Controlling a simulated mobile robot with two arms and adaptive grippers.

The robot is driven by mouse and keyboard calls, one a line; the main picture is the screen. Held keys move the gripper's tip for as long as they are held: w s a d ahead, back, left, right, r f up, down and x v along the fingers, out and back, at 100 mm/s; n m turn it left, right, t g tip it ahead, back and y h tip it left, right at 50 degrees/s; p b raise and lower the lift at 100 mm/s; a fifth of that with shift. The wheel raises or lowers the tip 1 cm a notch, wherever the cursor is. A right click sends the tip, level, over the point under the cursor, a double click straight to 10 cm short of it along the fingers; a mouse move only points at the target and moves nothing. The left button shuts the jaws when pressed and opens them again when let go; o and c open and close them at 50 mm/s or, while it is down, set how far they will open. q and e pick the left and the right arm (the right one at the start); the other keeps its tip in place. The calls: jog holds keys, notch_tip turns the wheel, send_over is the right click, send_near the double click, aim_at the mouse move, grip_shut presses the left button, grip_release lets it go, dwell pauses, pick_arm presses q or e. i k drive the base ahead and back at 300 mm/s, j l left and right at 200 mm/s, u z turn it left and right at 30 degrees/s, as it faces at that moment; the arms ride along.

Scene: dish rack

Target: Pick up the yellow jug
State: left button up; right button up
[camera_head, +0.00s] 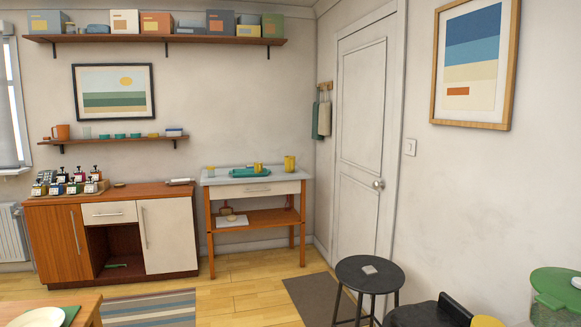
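A small yellow jug (290,163) stands upright at the right end of the grey top of a side table (225,181) against the back wall. A smaller yellow cup-like item (258,168) is to its left, by a teal tray or rack (243,173). Another small yellowish item (211,171) is at the table's left end. The jug is far off and small, so its handle is hard to make out. I cannot make out either of my grippers in this view.
A wooden cabinet (168,237) with several bottles stands left of the side table. A black stool (370,275) is at the front right, with a dark mat (305,297) beside it. A plate (38,317) is on a table at the lower left. Wooden floor (240,288) lies open before the side table.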

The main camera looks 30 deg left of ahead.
aim_at(289, 161)
jog(key=u, duration=1.3)
jog(key=i+l+z, duration=0.1)
jog(key=i, duration=2.4)
jog(key=i+j+z, duration=0.1)
jog(key=i, duration=2.45)
